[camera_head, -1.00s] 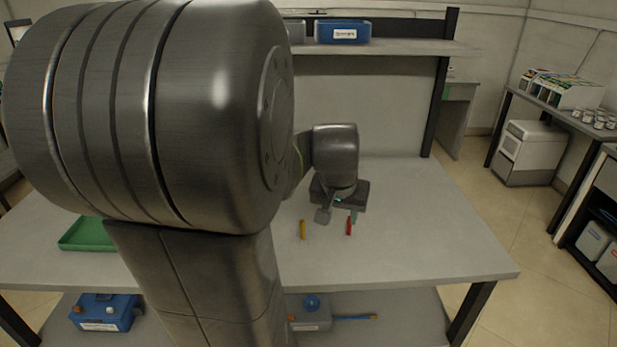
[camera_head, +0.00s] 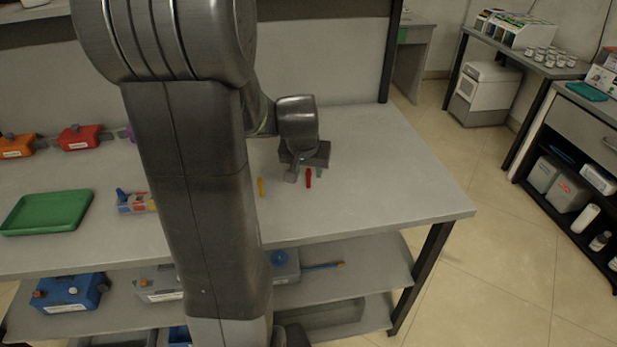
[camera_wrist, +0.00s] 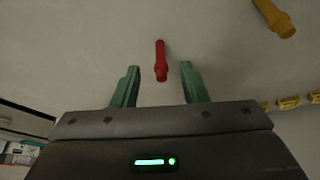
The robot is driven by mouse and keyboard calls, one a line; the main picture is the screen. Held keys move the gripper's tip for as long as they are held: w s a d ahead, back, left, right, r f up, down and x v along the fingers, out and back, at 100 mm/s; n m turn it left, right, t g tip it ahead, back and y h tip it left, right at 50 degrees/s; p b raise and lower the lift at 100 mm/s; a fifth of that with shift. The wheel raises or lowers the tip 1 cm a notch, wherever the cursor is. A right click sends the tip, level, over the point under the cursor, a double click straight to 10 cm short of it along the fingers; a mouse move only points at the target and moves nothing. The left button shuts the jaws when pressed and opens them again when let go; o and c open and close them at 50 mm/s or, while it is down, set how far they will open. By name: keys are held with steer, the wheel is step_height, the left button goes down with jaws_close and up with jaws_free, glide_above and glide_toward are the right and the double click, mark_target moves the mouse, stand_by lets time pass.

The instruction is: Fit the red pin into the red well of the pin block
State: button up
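The red pin (camera_head: 309,178) is on the table's right part, just in front of my gripper (camera_head: 305,174). In the wrist view the red pin (camera_wrist: 160,60) shows between and a little beyond the green fingertips of my gripper (camera_wrist: 160,68). The fingers are apart, with a gap on each side of the pin, and hold nothing. A small block with blue, red and yellow parts (camera_head: 133,203), perhaps the pin block, is left of my arm. My arm hides its right part, and its wells cannot be made out.
A yellow pin (camera_head: 260,187) is left of the red pin; it also shows in the wrist view (camera_wrist: 276,20). A green tray (camera_head: 47,211) lies at the left. The table is clear right of my gripper.

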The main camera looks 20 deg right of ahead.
mark_target(308, 173)
steer(key=x, duration=0.4)
steer(key=shift+w+d+f, duration=0.1)
steer(key=shift+w+f, duration=0.05)
steer(key=shift+f, duration=0.2)
jaws_close()
